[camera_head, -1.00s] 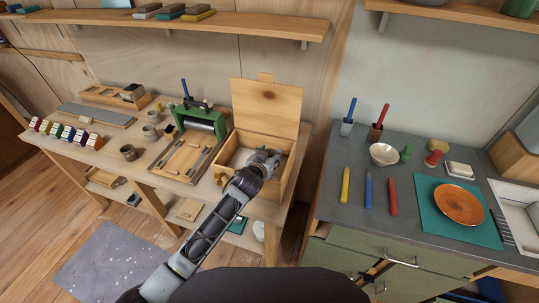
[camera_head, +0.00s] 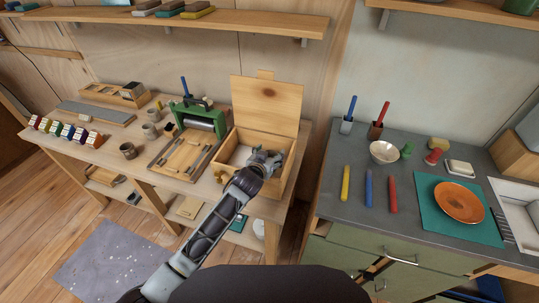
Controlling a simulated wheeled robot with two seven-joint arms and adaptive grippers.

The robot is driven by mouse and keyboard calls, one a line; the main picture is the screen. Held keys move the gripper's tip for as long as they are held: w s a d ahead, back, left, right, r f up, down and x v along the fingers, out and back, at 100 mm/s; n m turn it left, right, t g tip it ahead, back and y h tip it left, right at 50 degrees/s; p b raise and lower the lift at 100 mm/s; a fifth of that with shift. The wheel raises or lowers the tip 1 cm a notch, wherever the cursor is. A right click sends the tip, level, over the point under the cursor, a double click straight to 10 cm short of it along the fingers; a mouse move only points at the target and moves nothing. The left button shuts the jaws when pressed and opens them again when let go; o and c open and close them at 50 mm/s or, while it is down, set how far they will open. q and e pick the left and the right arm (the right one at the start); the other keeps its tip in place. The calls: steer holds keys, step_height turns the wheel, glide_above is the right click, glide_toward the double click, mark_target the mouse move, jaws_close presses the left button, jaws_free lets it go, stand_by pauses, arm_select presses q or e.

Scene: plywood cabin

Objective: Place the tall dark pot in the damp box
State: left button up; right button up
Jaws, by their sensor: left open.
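The damp box appears to be the wooden box (camera_head: 262,190) with its lid (camera_head: 266,105) standing open, on the right end of the wooden bench. My left gripper (camera_head: 268,158) is open and reaches into the right part of this box. The gripper and arm cover part of the inside, and I cannot tell whether a pot is between or under the fingers. Small grey-brown pots (camera_head: 128,151) stand on the bench to the left of the press. I cannot clearly make out a tall dark pot. My right gripper is not in view.
A green press (camera_head: 200,118) and a wooden tray with tools (camera_head: 180,158) stand left of the box. The grey counter (camera_head: 340,205) at right holds a bowl (camera_head: 383,152), coloured sticks and an orange plate (camera_head: 459,202). A shelf (camera_head: 200,22) runs above the bench.

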arm_select(q)
steer(key=shift+r, duration=0.7)
steer(key=shift+s+a+r, duration=0.1)
steer(key=shift+s+a, duration=0.1)
steer(key=shift+s, duration=0.3)
steer(key=shift+v, duration=5.35)
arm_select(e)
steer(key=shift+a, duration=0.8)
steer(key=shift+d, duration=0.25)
